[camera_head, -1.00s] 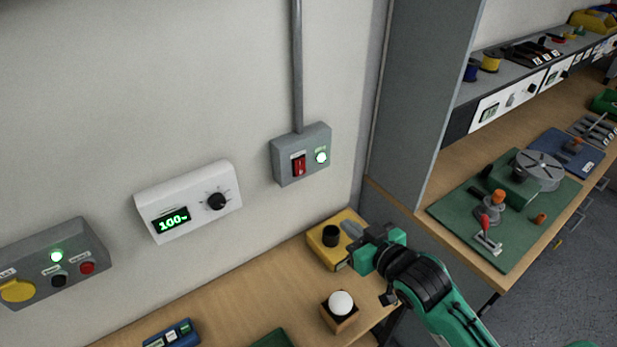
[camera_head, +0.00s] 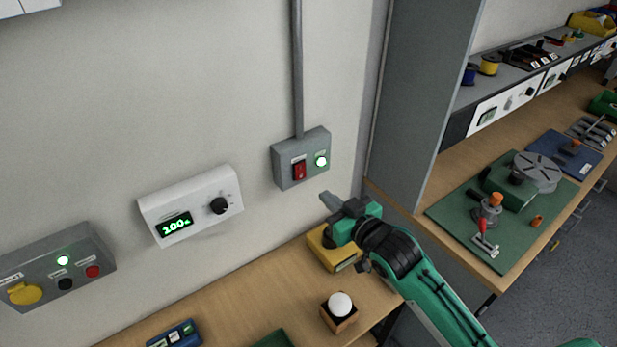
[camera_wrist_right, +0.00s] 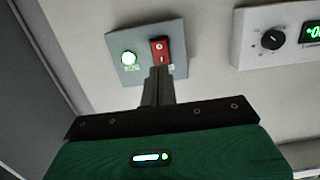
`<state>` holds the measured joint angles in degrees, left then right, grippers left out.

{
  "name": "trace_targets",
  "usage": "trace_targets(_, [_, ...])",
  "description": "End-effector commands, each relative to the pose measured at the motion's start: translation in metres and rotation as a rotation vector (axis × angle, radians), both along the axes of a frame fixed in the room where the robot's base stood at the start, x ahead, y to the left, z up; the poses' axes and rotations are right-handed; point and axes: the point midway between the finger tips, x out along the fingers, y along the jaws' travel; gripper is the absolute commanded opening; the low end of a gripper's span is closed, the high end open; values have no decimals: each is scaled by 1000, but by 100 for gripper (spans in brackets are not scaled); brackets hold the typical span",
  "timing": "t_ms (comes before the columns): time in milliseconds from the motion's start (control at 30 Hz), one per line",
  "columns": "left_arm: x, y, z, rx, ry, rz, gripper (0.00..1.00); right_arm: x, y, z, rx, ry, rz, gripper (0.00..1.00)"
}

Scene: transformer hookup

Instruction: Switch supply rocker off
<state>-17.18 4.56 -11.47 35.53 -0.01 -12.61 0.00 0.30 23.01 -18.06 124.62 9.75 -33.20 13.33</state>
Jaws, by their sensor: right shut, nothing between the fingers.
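In the right wrist view the shut fingertips (camera_wrist_right: 158,72) point at the box (camera_wrist_right: 122,44) and overlap the lower edge of the red rocker (camera_wrist_right: 161,50). Whether they touch it cannot be told. My left gripper is not in view.
A white controller (camera_head: 192,205) with a lit display and black knob is on the wall to the left. A grey button box (camera_head: 50,265) is further left. A yellow block (camera_head: 322,240) and a white ball (camera_head: 340,303) in a holder are on the bench below. A grey cabinet side (camera_head: 405,100) stands right.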

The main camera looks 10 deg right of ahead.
Motion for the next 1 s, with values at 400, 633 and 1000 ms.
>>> trace_targets(400, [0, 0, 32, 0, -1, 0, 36, 65, 26, -5, 0, 0, -1, 0])
trace_targets(633, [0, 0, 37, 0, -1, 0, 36, 77, 32, -10, 0, 0, 0, 0])
trace_targets(1000, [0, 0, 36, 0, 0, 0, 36, 78, 32, -11, -1, 0, 0, 0])
